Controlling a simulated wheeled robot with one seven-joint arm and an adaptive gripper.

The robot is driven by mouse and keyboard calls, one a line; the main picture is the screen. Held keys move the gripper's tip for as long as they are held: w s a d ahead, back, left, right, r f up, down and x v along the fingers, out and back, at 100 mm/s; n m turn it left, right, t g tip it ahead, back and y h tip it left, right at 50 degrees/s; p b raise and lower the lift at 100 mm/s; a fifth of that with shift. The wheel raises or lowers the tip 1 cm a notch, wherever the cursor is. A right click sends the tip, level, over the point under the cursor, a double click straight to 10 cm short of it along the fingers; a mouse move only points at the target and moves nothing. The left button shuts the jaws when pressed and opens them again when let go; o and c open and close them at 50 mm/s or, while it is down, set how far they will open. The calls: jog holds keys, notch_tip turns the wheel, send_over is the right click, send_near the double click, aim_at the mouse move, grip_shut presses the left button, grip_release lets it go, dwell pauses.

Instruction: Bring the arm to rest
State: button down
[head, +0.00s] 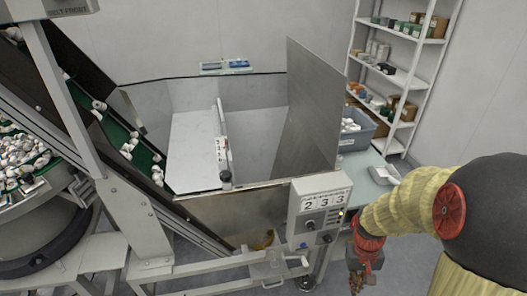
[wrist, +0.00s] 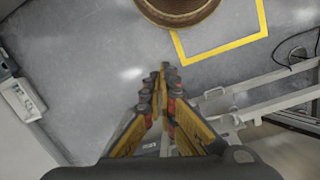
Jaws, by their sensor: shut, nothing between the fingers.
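My arm comes in from the right side of the head view, with a yellow sleeve and red joint caps, and bends down beside the control box. My gripper (head: 362,278) hangs low at the bottom right of that view, partly cut off by the lower edge. In the wrist view my gripper (wrist: 163,70) points away over grey floor. Its fingertips meet and nothing is between them. It touches nothing that I can see.
A control box (head: 321,222) reading 233 stands left of my arm. A metal hopper (head: 250,130), a belt with white caps (head: 120,131), a grey bin (head: 357,138) and shelves (head: 388,75) stand around. A round brown container (wrist: 180,10) and yellow floor lines (wrist: 225,48) lie ahead.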

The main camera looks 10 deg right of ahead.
jog(key=s+a+r+n+t, duration=0.1)
jog(key=a+r+t, duration=0.1)
jog(key=a+r, duration=0.3)
jog(key=s+a+r+n+t+p, duration=0.1)
jog(key=a+r, duration=0.4)
jog(key=r, duration=0.8)
jog(key=s+a+r+n+t+p, duration=0.1)
jog(key=a+r+t, duration=0.3)
jog(key=r, duration=0.6)
jog(key=shift+a, duration=0.8)
jog(key=shift+s, duration=0.1)
